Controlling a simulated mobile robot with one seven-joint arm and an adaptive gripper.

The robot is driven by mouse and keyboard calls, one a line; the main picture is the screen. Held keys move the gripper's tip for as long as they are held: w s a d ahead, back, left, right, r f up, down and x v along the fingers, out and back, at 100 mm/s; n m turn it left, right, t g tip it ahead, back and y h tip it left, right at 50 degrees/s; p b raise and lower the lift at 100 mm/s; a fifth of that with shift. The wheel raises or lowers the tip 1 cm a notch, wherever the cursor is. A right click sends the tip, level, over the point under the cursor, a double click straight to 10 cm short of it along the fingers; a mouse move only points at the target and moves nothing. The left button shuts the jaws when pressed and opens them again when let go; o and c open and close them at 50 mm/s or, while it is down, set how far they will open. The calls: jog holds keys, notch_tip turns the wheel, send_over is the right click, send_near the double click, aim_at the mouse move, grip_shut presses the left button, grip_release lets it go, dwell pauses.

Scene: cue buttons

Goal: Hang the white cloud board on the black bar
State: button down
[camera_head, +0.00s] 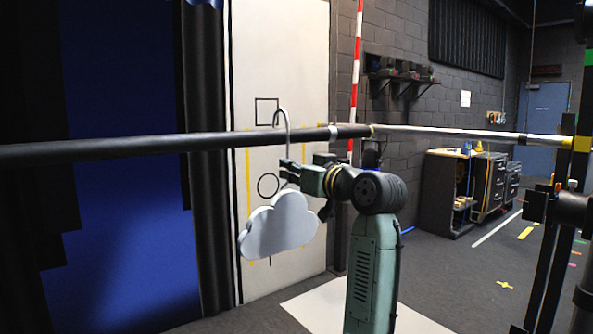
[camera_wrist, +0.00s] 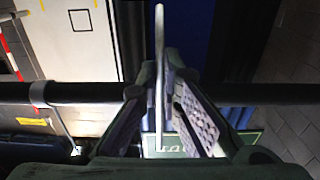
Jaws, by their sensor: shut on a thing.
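The white cloud board (camera_head: 281,224) hangs below my gripper (camera_head: 290,175) in the head view, under the level of the black bar (camera_head: 120,146). Its pale hook (camera_head: 287,128) rises from my gripper and curves over at the top, at the bar's height and a little above it. My gripper is shut on the hook's stem. In the wrist view the stem (camera_wrist: 159,60) runs between the fingers of my gripper (camera_wrist: 165,95), and the bar (camera_wrist: 60,92) crosses behind. I cannot tell whether the hook touches the bar.
The black bar joins a silver bar (camera_head: 470,135) at the right. A white panel (camera_head: 285,60) with drawn shapes and a blue curtain (camera_head: 120,220) stand behind. Dark cabinets (camera_head: 470,190) and a black stand (camera_head: 550,240) are at the right.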

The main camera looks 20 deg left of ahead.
aim_at(288, 183)
jog(key=shift+f+p+x, duration=0.1)
jog(key=shift+p+x, duration=0.1)
jog(key=shift+x, duration=0.65)
jog(key=shift+f+p+x, duration=0.15)
jog(key=shift+p+x, duration=0.05)
jog(key=shift+x, duration=0.65)
jog(key=shift+f+b, duration=1)
jog(key=shift+f, duration=0.35)
jog(key=c, duration=1.7)
grip_release()
jog(key=shift+f, duration=0.1)
jog(key=o, duration=0.5)
